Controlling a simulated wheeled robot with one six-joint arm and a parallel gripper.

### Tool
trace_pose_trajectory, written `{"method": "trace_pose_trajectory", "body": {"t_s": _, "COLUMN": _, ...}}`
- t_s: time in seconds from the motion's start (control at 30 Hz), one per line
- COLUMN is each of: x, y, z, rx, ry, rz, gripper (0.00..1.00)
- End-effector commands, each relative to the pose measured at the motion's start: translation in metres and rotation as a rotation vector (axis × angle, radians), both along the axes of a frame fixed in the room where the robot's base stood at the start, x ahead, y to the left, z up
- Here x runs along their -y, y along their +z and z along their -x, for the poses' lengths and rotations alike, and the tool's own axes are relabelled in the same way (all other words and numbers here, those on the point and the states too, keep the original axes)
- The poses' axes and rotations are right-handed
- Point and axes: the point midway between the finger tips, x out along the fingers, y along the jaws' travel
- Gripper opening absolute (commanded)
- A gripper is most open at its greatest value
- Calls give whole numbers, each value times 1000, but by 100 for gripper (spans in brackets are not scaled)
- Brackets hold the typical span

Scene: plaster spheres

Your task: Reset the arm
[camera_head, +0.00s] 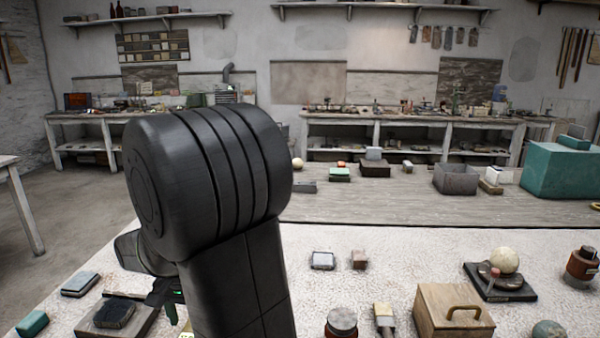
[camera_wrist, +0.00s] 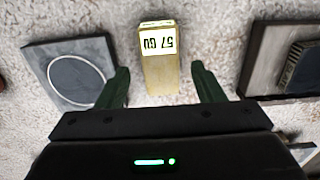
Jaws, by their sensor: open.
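My gripper (camera_wrist: 158,88) shows in the wrist view with its two dark green fingers apart. A small yellowish block (camera_wrist: 161,72) with a label reading "57 GU" upside down lies on the pale table between and beyond the fingertips. I see no finger touching it, and the gripper holds nothing. In the head view my black arm fills the left middle, and the gripper (camera_head: 170,300) shows only in part behind it, low over the table. Most of the yellowish block is hidden there.
A grey square plate with a circle (camera_wrist: 76,75) lies left of the gripper, and a framed board with a brush-like block (camera_wrist: 290,70) lies right. In the head view a wooden box with a handle (camera_head: 452,312) and a pale sphere on a stand (camera_head: 504,261) stand at right.

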Motion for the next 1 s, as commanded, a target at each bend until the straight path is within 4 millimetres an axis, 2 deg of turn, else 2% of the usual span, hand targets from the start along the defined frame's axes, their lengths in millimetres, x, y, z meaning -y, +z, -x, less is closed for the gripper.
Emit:
{"method": "trace_pose_trajectory", "body": {"t_s": 0.03, "x": 0, "y": 12, "z": 0, "rx": 3, "ry": 0, "rz": -3, "gripper": 62}}
{"method": "trace_pose_trajectory", "body": {"t_s": 0.3, "x": 0, "y": 66, "z": 0, "rx": 1, "ry": 0, "rz": -2, "gripper": 62}}
{"method": "trace_pose_trajectory", "body": {"t_s": 0.97, "x": 1, "y": 67, "z": 0, "rx": -3, "ry": 0, "rz": 3, "gripper": 62}}
{"method": "trace_pose_trajectory", "body": {"t_s": 1.0, "x": 1, "y": 57, "z": 0, "rx": -4, "ry": 0, "rz": 5, "gripper": 62}}
